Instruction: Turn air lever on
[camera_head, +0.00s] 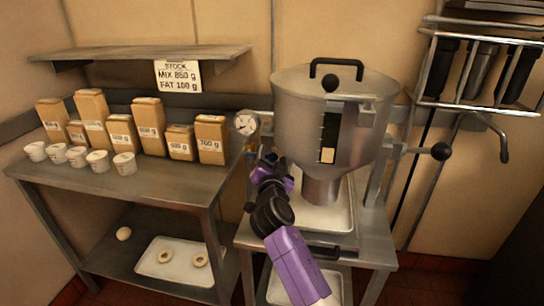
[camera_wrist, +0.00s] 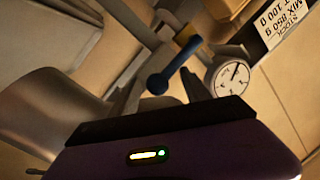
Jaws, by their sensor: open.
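The air lever (camera_wrist: 174,66) is a blue handle with a rounded end, seen in the wrist view. It runs up and right to a brass-coloured fitting (camera_wrist: 186,34) on a grey pipe, beside a round white pressure gauge (camera_wrist: 231,77). In the head view, the gauge (camera_head: 246,122) stands left of the steel hopper, and the lever is too small and partly covered to make out clearly. My gripper (camera_head: 268,163) is open just below the gauge, close to the lever. The lever shows beyond the dark front edge of my gripper; I cannot tell whether they touch.
To the left, a steel table (camera_head: 125,187) holds paper bags and white cups. A shelf (camera_head: 140,54) hangs above it.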

